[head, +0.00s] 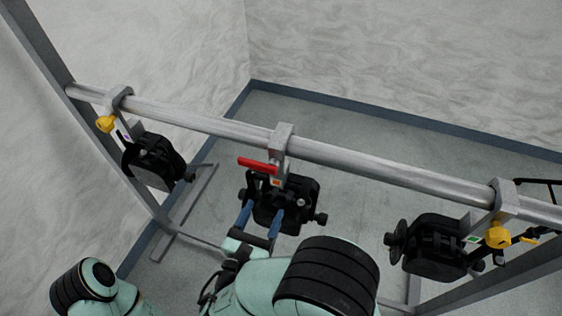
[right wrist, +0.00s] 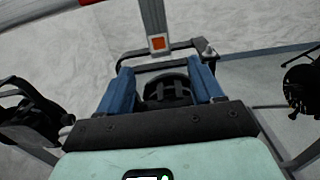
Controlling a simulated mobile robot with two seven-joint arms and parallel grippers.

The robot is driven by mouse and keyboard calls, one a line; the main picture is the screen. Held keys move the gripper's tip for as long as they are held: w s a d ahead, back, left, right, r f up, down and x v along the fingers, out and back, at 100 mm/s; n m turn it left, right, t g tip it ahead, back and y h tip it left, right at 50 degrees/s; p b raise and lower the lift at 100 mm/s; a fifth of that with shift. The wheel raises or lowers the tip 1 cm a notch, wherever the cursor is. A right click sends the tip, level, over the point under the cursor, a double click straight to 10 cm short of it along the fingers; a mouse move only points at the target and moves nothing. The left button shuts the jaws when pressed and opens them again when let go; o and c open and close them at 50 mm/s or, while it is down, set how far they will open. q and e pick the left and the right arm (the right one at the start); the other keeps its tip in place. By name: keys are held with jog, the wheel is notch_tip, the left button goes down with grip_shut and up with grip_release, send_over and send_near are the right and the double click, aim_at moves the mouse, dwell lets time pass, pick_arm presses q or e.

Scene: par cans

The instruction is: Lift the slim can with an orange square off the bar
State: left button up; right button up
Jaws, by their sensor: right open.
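The can with the orange square (head: 296,190) is black and hangs from the middle of the bar (head: 350,158) by a grey clamp (head: 281,140) with a red lever (head: 257,164). Its orange tag also shows in the right wrist view (right wrist: 158,43), above a black yoke. My right gripper (head: 261,217) reaches up to this can from below. Its blue fingers are apart, one on each side of the can's dark round body in the right wrist view (right wrist: 166,90). I cannot tell whether they touch it. My left gripper is out of view; only part of that arm shows.
Another black can (head: 155,160) with a yellow knob hangs at the left end. A black can (head: 435,245) with a green tag and yellow knob hangs at the right, with a black cable beside it. Grey stand posts and feet flank the bar. Floor below is clear.

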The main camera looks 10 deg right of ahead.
aim_at(281, 182)
jog(key=x, duration=1.3)
jog(key=shift+r+p, duration=0.15)
jog(key=shift+p, duration=0.25)
jog(key=shift+c, duration=0.3)
grip_shut()
jog(key=shift+r, duration=0.15)
